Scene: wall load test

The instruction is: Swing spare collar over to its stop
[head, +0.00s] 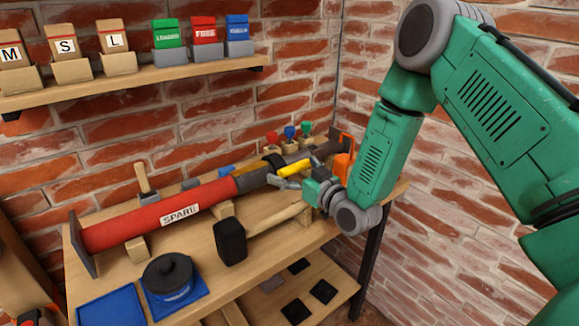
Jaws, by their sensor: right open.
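A red tool labelled SPARE (180,209) lies along the bench, with a dark grey section at its right end. A black collar (272,161) sits around that dark section, and a yellow lever (295,169) extends right from beside it. My right gripper (284,179) is open, its fingers just below and in front of the yellow lever. I cannot tell whether a finger touches the lever. The stop cannot be made out clearly; the gripper and lever cover part of that area. My left gripper is not in view.
A black-headed mallet (231,242) lies in front of the red tool. A dark lidded pot (168,274) stands on a blue mat at the front left. An orange item (341,165) is behind my right wrist. A wall shelf (130,88) holds labelled boxes.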

